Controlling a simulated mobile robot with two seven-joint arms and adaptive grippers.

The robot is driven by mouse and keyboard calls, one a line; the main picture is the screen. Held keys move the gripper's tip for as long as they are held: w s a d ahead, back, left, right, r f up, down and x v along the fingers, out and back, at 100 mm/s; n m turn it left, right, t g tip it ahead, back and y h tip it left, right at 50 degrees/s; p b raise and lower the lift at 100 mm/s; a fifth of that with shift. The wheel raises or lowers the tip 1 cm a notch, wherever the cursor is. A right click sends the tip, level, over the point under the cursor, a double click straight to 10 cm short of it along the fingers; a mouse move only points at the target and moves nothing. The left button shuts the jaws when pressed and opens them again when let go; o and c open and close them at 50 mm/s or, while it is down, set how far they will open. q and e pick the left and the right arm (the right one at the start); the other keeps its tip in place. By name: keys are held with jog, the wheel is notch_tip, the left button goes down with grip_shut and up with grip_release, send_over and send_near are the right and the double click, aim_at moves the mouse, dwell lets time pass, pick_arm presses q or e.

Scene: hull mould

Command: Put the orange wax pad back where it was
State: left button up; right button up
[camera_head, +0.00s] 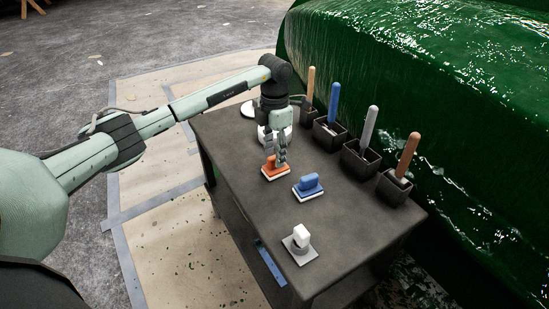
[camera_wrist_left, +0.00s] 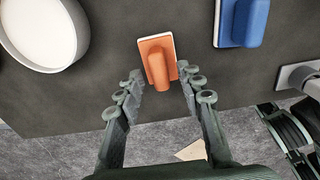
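The orange wax pad (camera_head: 274,168), an orange block with a raised handle on a white base, lies on the dark table. It also shows in the left wrist view (camera_wrist_left: 157,58). My left gripper (camera_head: 280,158) is above it and partly covers it in the head view. In the left wrist view the gripper's fingers (camera_wrist_left: 160,76) are spread, one on each side of the handle's near end. I see a gap on both sides, and the pad appears to rest on the table. My right gripper is not in view.
A blue pad (camera_head: 308,187) lies beside the orange one, and a grey pad with a white handle (camera_head: 299,242) is nearer. A white round dish (camera_wrist_left: 45,28) is on the other side. Several dark holders (camera_head: 360,158) with upright handles line the edge beside the green hull (camera_head: 430,80).

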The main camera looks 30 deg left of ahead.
pick_arm(q)
notch_tip(320, 180, up, 10)
jog(key=shift+f, duration=0.15)
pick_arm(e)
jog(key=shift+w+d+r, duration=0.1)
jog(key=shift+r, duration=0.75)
